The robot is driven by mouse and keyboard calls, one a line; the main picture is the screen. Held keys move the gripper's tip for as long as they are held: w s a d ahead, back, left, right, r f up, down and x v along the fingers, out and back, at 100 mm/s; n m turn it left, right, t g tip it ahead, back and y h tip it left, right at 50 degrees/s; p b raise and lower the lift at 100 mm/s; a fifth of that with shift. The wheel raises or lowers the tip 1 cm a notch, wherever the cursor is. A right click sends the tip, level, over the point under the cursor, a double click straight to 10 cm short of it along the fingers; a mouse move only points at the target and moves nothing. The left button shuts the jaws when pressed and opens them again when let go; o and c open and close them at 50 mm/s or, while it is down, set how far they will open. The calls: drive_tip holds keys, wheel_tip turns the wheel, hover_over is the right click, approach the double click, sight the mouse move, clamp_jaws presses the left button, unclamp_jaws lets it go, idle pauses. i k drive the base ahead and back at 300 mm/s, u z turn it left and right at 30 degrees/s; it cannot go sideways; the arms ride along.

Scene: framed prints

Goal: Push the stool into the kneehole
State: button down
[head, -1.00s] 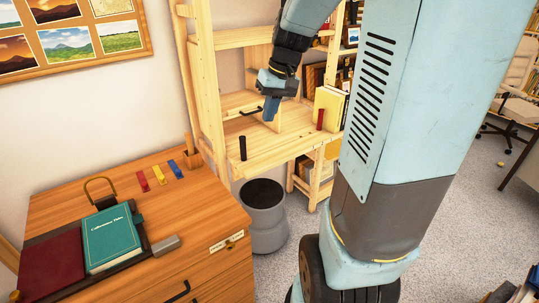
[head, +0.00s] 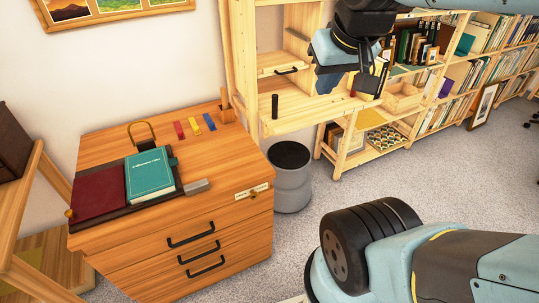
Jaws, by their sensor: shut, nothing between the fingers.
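A grey round drum-like piece with a dark top, which I take for the stool (head: 291,180), stands upright on the carpet. It is just right of the drawer cabinet (head: 225,222) and in front of the pine desk unit (head: 297,113). The kneehole would be the space under the pine desktop; its inside is mostly hidden. My gripper (head: 326,84) is shut and empty, above the pine desktop at the top of the view, well above the stool and apart from it.
A teal book (head: 150,177), a dark red book (head: 100,199) and coloured clips lie on the cabinet. A black cylinder (head: 274,106) stands on the pine desktop. Low bookshelves (head: 400,125) line the wall at right. Carpet (head: 440,185) is clear right of the stool.

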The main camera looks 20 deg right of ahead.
sight(291, 161)
drive_tip(key=z, duration=0.05)
drive_tip(key=k, duration=0.35)
drive_tip(key=z, duration=1.4)
drive_tip(key=i, duration=2.8)
drive_tip(key=u, duration=1.85)
